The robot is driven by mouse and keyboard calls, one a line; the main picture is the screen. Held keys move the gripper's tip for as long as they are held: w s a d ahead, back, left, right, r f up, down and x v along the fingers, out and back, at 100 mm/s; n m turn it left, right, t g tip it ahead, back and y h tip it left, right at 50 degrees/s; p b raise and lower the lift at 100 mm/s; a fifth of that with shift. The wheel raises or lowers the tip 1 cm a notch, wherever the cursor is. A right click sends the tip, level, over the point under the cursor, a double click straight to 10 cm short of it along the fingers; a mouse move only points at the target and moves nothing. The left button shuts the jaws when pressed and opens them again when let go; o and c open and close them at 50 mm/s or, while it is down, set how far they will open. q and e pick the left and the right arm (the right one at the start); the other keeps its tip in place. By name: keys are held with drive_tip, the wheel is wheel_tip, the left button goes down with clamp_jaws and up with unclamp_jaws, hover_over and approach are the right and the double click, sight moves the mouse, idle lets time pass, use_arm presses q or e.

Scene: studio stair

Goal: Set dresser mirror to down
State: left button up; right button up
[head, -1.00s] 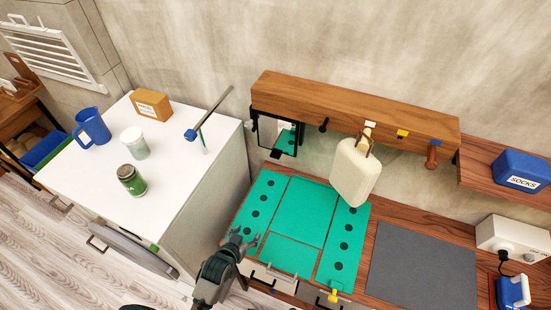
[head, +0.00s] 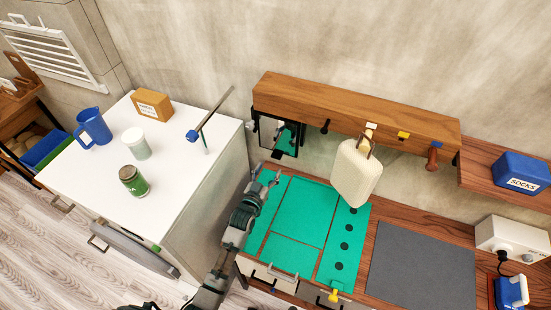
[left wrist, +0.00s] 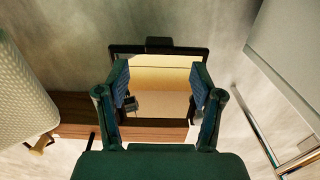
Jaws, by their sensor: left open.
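The dresser mirror (head: 285,137) is a small dark-framed mirror below the left end of the wooden wall beam. In the left wrist view the mirror (left wrist: 160,76) lies straight ahead, with a dark tab at the middle of one frame edge. My left gripper (head: 268,177) is in front of and below the mirror, above the left side of the green mat. In the left wrist view its fingers (left wrist: 163,92) are apart, with the mirror seen between and beyond them. Contact with the frame cannot be told. My right gripper is not in view.
A wooden beam (head: 350,113) with pegs runs above the dresser, and a cream bag (head: 356,174) hangs from it right of the mirror. A white cabinet (head: 178,151) stands left of my arm. The green mat (head: 296,225) is clear of loose objects.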

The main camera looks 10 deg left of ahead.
sight(275, 158)
use_arm(q)
drive_tip(key=w, duration=0.4)
drive_tip(key=w+d, duration=0.1)
drive_tip(key=w, duration=0.1)
drive_tip(key=shift+w+d, duration=0.1)
drive_tip(key=shift+d, duration=0.2)
drive_tip(key=shift+c, duration=0.7)
drive_tip(key=shift+a, duration=0.15)
drive_tip(key=c, duration=0.8)
clamp_jaws()
drive_tip(key=shift+a, duration=0.1)
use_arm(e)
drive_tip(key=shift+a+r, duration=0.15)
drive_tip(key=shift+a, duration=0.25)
